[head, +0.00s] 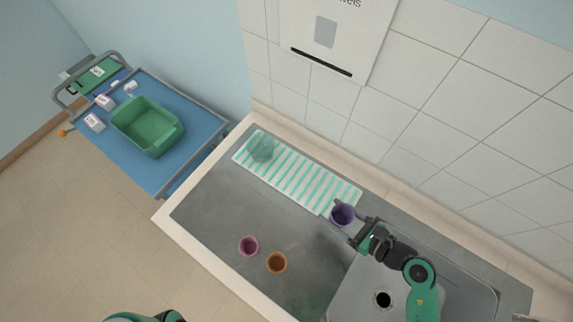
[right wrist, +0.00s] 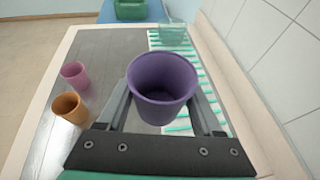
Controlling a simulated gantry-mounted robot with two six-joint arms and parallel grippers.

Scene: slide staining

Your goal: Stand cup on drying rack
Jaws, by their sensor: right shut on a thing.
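My right gripper (head: 346,216) is shut on a purple cup (head: 342,215), at the right end of the drying rack (head: 296,178). In the right wrist view the purple cup (right wrist: 162,88) is between the two fingers, with its open mouth showing. The rack is a white and green striped tray along the back of the steel counter. A clear teal cup (head: 261,147) stands at the rack's left end. A pink cup (head: 248,246) and an orange cup (head: 277,263) stand on the counter. I cannot tell whether the purple cup touches the rack. My left gripper is not in view.
A sink basin with a drain (head: 383,299) lies at the right, under my right arm. A tiled wall with a towel dispenser (head: 330,35) rises behind the counter. A blue cart (head: 180,165) with a green tub (head: 148,127) stands at the left. The rack's middle is clear.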

